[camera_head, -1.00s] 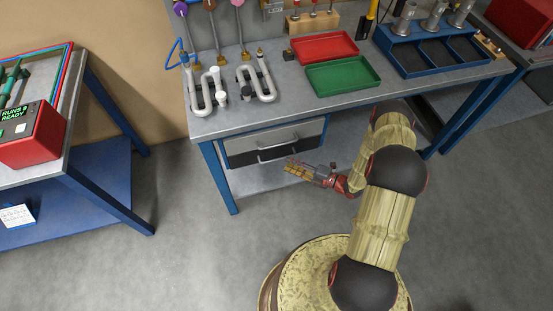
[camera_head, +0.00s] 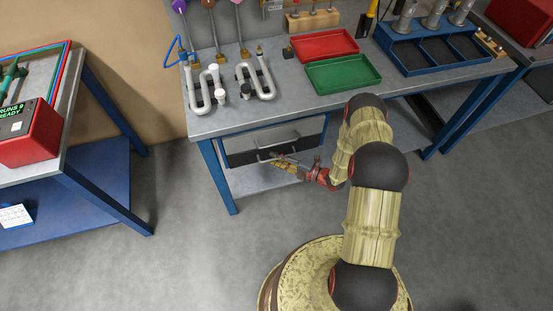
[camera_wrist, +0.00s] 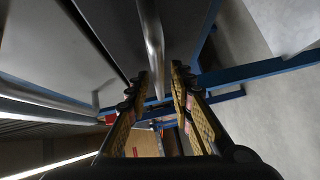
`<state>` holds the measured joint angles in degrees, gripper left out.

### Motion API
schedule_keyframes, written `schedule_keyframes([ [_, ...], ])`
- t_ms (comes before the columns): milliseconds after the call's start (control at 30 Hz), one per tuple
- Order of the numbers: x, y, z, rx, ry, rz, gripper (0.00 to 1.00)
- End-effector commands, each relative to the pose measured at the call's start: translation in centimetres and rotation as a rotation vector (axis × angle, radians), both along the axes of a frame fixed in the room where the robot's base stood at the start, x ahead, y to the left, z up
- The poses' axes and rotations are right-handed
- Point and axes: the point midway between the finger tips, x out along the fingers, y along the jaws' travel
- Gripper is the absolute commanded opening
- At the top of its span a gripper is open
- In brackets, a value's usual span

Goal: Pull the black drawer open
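The black drawer (camera_head: 309,145) is the lower of two drawers under the workbench, and it looks closed. Its bar handle (camera_head: 262,155) is partly covered by my gripper (camera_head: 276,163), which is at the drawer front. In the wrist view, the two fingers of my gripper (camera_wrist: 161,78) stand apart. The metal handle bar (camera_wrist: 151,38) runs down the picture into the gap between them, against the dark drawer front (camera_wrist: 188,28). I cannot tell whether a finger touches the bar.
A light grey drawer (camera_head: 240,143) sits directly above. The workbench (camera_head: 225,122) carries pipe coils (camera_head: 207,91), a red tray (camera_head: 325,45) and a green tray (camera_head: 343,74). A blue bench leg (camera_head: 217,178) stands left of the drawers. The floor in front is clear.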

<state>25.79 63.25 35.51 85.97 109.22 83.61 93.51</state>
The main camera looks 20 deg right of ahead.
Motion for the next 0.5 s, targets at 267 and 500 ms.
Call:
schedule_keyframes([
  [267,-0.01,-0.01,-0.01,0.000,0.000,0.000,0.05],
  [500,-0.02,-0.01,-0.02,0.000,0.000,0.000,0.00],
])
